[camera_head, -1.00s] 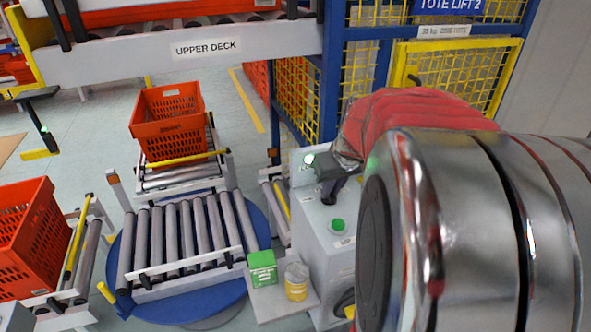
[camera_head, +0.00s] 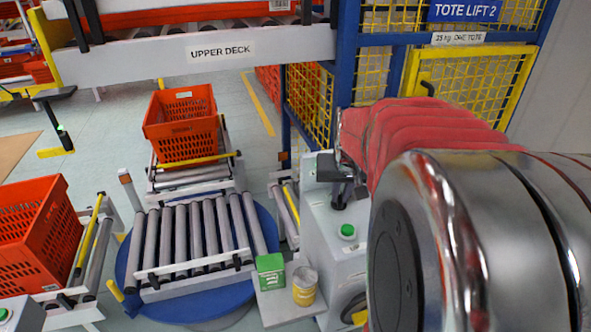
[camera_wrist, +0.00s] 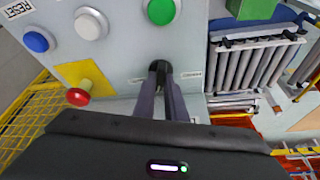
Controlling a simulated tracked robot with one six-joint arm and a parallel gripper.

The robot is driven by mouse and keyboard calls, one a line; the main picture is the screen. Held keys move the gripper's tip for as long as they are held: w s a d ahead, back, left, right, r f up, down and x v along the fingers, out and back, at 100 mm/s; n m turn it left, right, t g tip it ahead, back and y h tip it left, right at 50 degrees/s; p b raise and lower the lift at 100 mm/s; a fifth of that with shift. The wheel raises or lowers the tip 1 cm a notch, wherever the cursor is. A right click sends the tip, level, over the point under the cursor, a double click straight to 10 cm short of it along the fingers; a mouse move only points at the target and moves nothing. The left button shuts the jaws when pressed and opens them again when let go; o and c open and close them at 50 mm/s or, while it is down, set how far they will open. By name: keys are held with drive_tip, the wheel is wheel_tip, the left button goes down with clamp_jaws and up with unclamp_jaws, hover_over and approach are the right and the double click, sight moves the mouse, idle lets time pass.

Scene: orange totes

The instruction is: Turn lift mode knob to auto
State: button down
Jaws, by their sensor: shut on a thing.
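The lift mode knob (camera_wrist: 160,65) is a small black knob on the grey control panel (camera_wrist: 120,45). In the wrist view my gripper (camera_wrist: 161,76) has its two dark fingers closed on the knob, and they hide part of it. Small labels flank the knob on the left and right, too blurred to read. Which way the knob points cannot be made out. In the head view my gripper (camera_head: 343,192) reaches down to the top of the grey control box (camera_head: 325,240), and the knob is hidden there.
A green button (camera_wrist: 161,11), white button (camera_wrist: 91,23), blue button (camera_wrist: 38,40) and red mushroom button (camera_wrist: 79,95) surround the knob. A roller turntable (camera_head: 195,240), orange totes (camera_head: 182,125), a green box (camera_head: 270,272) and yellow can (camera_head: 305,285) lie left of the control box.

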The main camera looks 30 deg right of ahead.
drive_tip(key=shift+w+a+m+g+h, duration=0.15)
drive_tip(key=shift+m+g+h, duration=0.2)
drive_tip(key=shift+m, duration=0.8)
drive_tip(key=shift+w+a+m+g+h, duration=0.1)
drive_tip(key=shift+m+g+h, duration=0.2)
drive_tip(key=shift+m, duration=1.15)
drive_tip(key=c, duration=1.8)
unclamp_jaws()
drive_tip(key=shift+s, duration=0.1)
drive_tip(key=v, duration=1.3)
drive_tip(key=shift+r, duration=0.3)
drive_tip(key=shift+a, duration=0.1)
